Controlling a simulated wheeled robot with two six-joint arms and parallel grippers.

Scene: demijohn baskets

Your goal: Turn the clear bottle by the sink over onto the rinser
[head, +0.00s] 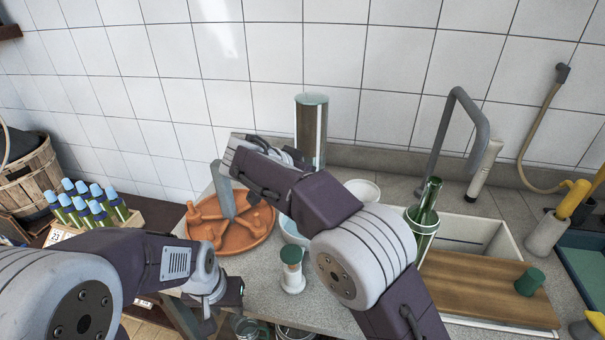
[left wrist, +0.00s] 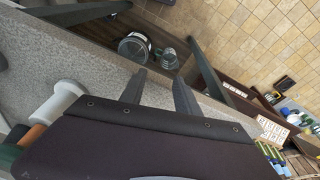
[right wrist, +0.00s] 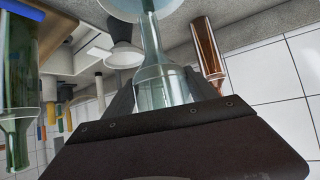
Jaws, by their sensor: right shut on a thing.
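The clear bottle (right wrist: 165,92) is between the fingers of my right gripper (right wrist: 160,85), which is shut on it. The right wrist picture looks upside down, so the bottle appears inverted, neck down. The neck overlaps a pale blue bowl, likely the rinser (right wrist: 126,6); I cannot tell whether they touch. In the head view the pale bowl (head: 291,231) is partly covered by my right arm, which hides the bottle and the gripping fingers. My left gripper (left wrist: 160,80) is open and empty, near the counter's front edge, with its fingers apart.
A terracotta dish (head: 205,235) lies left of the bowl. A white, green-capped container (head: 292,272) stands in front. A green bottle (head: 424,222) stands by the sink, with a wooden board (head: 480,286) across its front. A brown bottle (right wrist: 206,48) stands near the wall.

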